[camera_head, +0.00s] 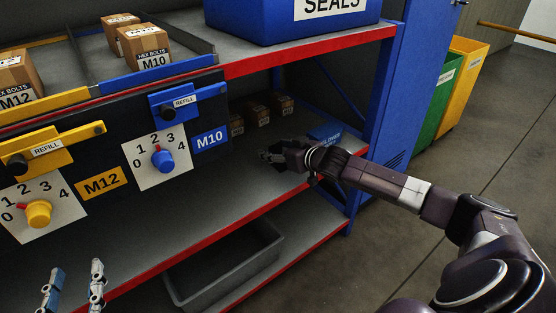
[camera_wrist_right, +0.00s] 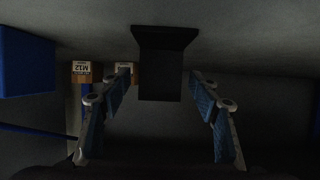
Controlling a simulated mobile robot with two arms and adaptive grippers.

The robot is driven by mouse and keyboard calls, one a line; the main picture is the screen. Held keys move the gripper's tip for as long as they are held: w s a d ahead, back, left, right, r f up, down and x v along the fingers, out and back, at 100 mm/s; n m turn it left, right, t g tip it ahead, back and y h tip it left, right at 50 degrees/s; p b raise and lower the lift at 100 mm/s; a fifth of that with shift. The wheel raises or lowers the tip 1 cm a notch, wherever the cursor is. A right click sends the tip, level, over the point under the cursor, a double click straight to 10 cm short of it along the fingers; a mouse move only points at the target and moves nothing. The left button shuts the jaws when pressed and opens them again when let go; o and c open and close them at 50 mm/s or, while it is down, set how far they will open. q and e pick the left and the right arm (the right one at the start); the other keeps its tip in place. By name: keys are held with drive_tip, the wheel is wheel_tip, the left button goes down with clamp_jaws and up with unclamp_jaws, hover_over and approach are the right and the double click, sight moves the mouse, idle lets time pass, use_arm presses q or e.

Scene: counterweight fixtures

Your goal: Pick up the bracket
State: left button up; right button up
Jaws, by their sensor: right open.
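A black angular piece, which looks like the bracket (camera_wrist_right: 165,62), stands on the grey shelf in the right wrist view, which is upside down. It lies ahead of and between the two finger tips of my right gripper (camera_wrist_right: 162,82), with a gap to either side. The fingers are spread and nothing is held. In the head view my right gripper (camera_head: 265,157) reaches in over the middle shelf from the right; I cannot make out the bracket there. My left gripper (camera_head: 74,275) is at the lower left edge, its fingers apart with nothing visible between them.
Small cartons (camera_head: 258,116) stand at the back of the middle shelf; one M12 carton (camera_wrist_right: 86,72) shows in the wrist view. A dial panel (camera_head: 120,205) fronts the shelf at the left. A red edge (camera_head: 240,222) borders the shelf. A grey bin (camera_head: 225,268) sits below.

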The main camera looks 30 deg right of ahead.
drive_tip(key=c, duration=1.5)
drive_tip(key=shift+r, duration=0.15)
